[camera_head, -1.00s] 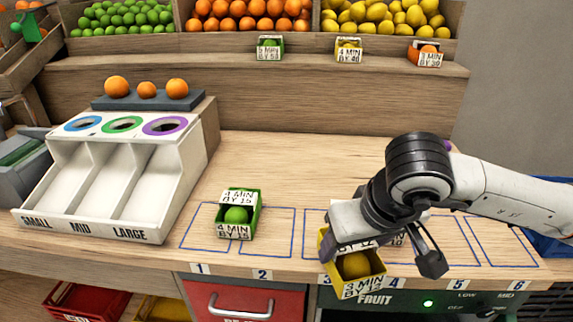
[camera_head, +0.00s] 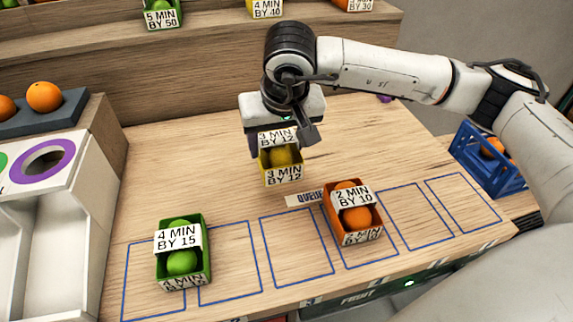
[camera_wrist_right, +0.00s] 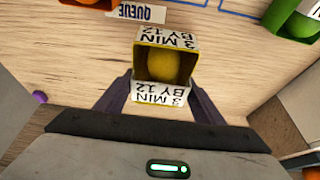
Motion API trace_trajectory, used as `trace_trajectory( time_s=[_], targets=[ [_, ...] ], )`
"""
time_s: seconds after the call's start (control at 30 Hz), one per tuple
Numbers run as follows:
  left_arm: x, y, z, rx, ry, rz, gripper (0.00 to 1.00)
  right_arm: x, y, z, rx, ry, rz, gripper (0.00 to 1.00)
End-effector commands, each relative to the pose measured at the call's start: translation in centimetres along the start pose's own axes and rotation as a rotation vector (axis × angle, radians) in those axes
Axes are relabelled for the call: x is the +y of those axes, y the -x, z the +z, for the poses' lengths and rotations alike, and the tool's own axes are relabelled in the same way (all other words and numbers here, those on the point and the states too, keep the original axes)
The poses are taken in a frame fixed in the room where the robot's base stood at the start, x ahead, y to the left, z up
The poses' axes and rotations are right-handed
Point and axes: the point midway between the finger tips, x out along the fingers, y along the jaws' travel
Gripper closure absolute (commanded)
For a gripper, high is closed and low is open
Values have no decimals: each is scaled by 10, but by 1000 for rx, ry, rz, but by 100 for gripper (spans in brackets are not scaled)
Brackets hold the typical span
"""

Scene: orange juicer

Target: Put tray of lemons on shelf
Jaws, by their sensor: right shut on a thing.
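The yellow tray of lemons (camera_head: 283,168) carries a "3 MIN BY 12" label and shows a lemon inside. My right gripper (camera_head: 281,140) is shut on it and holds it over the counter behind the blue outlined slots. In the right wrist view the tray (camera_wrist_right: 165,68) sits between the two dark fingers (camera_wrist_right: 160,100), with the lemon visible in it. The wooden shelf (camera_head: 190,50) runs along the back, with small labelled trays on its upper ledge. My left gripper is not in view.
A green tray with limes (camera_head: 182,255) stands in the slots at left, an orange tray (camera_head: 352,215) right of centre. A white sorter (camera_head: 60,210) stands at left. A blue crate (camera_head: 490,165) with oranges is at right. Counter around the held tray is clear.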

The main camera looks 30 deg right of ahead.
Motion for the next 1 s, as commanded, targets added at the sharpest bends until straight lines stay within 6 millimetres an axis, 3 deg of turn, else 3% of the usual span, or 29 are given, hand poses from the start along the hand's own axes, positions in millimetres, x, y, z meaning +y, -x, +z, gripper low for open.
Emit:
trace_trajectory(
  time_s=[0.5,0.9,0.93,1.0],
  targets=[
    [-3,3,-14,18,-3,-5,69,0,-55,23,0,1,0,65],
    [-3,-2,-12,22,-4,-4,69,0,-62,26,3,1,-3,65],
    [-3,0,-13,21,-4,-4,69,0,-61,25,2,1,-2,33],
    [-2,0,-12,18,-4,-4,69,0,-60,25,1,1,-2,21]
  ],
)
